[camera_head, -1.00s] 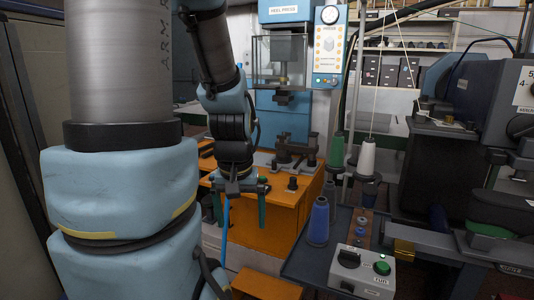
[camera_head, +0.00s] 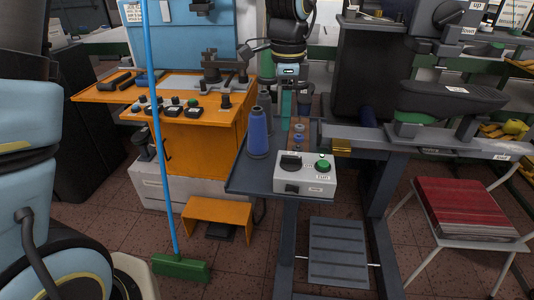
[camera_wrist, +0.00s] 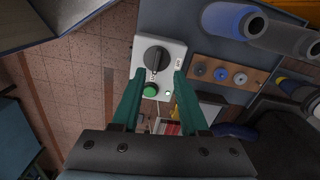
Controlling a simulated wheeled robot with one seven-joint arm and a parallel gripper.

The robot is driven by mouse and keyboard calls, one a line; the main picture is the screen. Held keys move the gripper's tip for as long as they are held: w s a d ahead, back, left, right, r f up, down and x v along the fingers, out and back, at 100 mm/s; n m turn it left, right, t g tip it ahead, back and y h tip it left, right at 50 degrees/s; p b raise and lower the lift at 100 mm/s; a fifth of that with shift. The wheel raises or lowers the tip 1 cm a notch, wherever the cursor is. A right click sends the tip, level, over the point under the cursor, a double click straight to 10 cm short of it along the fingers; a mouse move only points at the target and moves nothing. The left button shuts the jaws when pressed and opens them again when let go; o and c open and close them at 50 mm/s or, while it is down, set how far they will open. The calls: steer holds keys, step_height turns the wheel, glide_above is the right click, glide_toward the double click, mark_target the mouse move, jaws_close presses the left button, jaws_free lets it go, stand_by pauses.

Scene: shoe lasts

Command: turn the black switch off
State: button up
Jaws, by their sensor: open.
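The black switch (camera_head: 291,161) is a round rotary knob on a light grey control box (camera_head: 318,181) at the front of a dark table. In the wrist view the knob (camera_wrist: 156,58) shows a raised grip bar, with a green button (camera_wrist: 151,91) and a small pale light (camera_wrist: 167,93) beside it. My gripper (camera_head: 294,112) hangs behind the box in the head view. It is open and empty, and its two green fingers (camera_wrist: 159,74) reach over the box's sides in the wrist view, apart from the knob. A lower black part on the box front (camera_head: 291,188) also shows.
A blue thread cone (camera_head: 258,133) stands left of the box. A wooden strip with several small discs (camera_wrist: 221,74) lies close beside it. A grey machine arm (camera_head: 375,138) is at the right. An orange bench (camera_head: 205,135) and a blue-handled broom (camera_head: 180,267) are left.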

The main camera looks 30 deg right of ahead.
mark_target(291, 160)
steer(key=shift+m, duration=0.7)
steer(key=f, duration=0.3)
steer(key=s+d+f+p, duration=0.1)
steer(key=f, duration=0.3)
steer(key=f+p, duration=0.1)
steer(key=f, duration=0.2)
steer(key=shift+s+d+f, duration=0.2)
steer(key=shift+d+f, duration=0.1)
steer(key=shift+f, duration=0.05)
jaws_close()
